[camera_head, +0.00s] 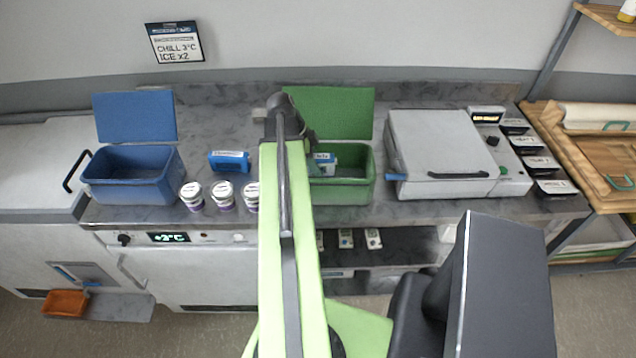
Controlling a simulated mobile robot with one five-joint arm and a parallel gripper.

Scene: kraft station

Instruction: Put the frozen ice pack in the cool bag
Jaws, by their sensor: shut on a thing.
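My gripper (308,138) is over the left part of the open green bag (350,192), mostly hidden behind my arm. It is shut on a pale ice pack (325,160) with a white label, of which only the right part shows. The pack is at the green bag's mouth; I cannot tell whether it touches the inside. A brighter blue ice pack (229,161) lies on the counter left of my arm. An open blue bag (128,190) with its lid up stands further left. I cannot tell from the picture which bag is the cool bag.
Several white tubs (222,192) stand along the counter's front edge between the blue bag and my arm. A grey lidded appliance (440,145) stands right of the green bag. A wall sign (174,42) reads "CHILL 3°C ICE x2".

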